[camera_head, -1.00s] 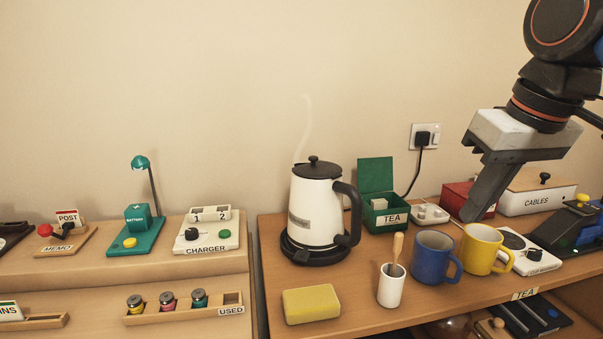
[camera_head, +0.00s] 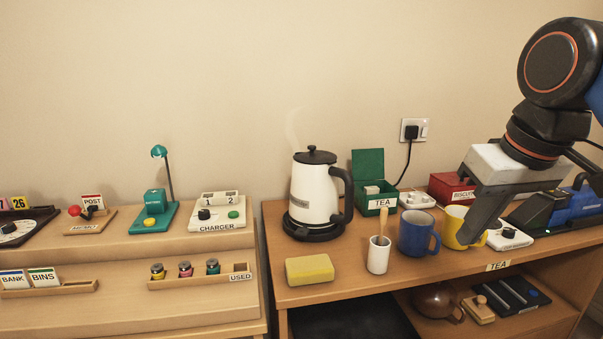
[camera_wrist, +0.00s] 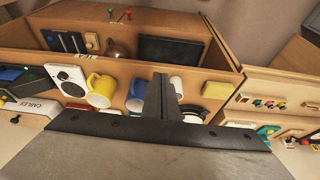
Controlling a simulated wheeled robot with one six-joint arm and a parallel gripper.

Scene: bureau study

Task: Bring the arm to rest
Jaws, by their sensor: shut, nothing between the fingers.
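My gripper (camera_head: 472,236) is at the right of the head view, pointing down and left, its fingers shut with nothing between them. Its fingertips show in front of the yellow mug (camera_head: 454,224); I cannot tell whether they touch it. In the wrist view the shut fingers (camera_wrist: 160,82) stand in the middle, above the tea shelf. The arm reaches in from the right edge of the head view.
A blue mug (camera_head: 418,233), a white cup (camera_head: 378,257) with a wooden-handled tool, a steaming kettle (camera_head: 315,190), a yellow sponge (camera_head: 310,269) and a green tea box (camera_head: 370,198) stand on the shelf. A charger (camera_head: 216,214) is on the left unit.

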